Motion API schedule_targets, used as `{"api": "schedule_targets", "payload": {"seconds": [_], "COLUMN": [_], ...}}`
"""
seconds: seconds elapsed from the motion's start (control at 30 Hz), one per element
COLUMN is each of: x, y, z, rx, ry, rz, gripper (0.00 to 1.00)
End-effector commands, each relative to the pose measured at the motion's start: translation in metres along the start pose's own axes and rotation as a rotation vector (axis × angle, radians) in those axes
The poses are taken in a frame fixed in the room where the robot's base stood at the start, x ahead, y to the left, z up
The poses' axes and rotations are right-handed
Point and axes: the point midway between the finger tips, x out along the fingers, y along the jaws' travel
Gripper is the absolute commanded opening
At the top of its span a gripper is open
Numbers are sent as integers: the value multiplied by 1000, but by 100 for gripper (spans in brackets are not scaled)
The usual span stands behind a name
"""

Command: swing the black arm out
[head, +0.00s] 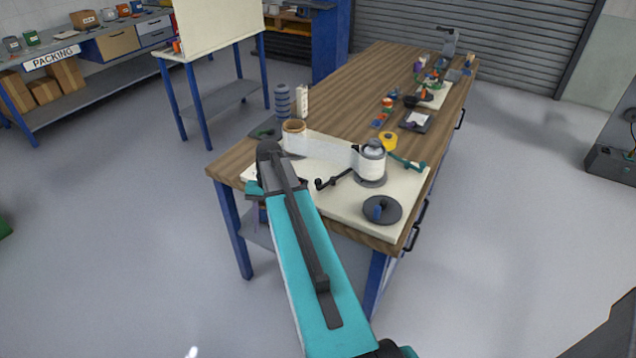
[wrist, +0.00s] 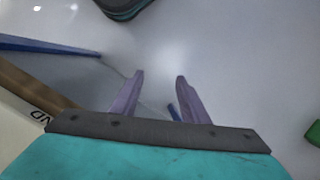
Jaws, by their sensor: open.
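The black arm (head: 335,181) lies low over the cream board, reaching left from the foot of the white film roller (head: 372,160) to a dark knobbed end. My gripper (wrist: 160,78) shows in the wrist view with two purple fingers apart and nothing held between them. It points down past the table's edge, over the floor, to the left of the black arm and apart from it. In the head view my teal arm hides most of the gripper. The black arm does not show in the wrist view.
A clear film runs from a brown-cored roll (head: 293,136) to the white roller. A dark disc with a blue knob (head: 381,210), a yellow ring (head: 388,141) and a green handle (head: 408,162) are close by on the cream board (head: 335,203).

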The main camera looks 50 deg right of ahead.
Motion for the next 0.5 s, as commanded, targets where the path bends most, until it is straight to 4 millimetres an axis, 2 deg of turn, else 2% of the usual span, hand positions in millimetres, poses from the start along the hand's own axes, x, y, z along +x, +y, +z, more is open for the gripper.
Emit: {"api": "schedule_targets", "payload": {"seconds": [0.03,0.2,0.5], "x": [-21,-83,-192], "y": [8,39,112], "z": [-10,-33,-56], "rx": [21,87,206], "ry": [23,93,228], "rz": [-15,-57,-117], "gripper": [41,41,41]}}
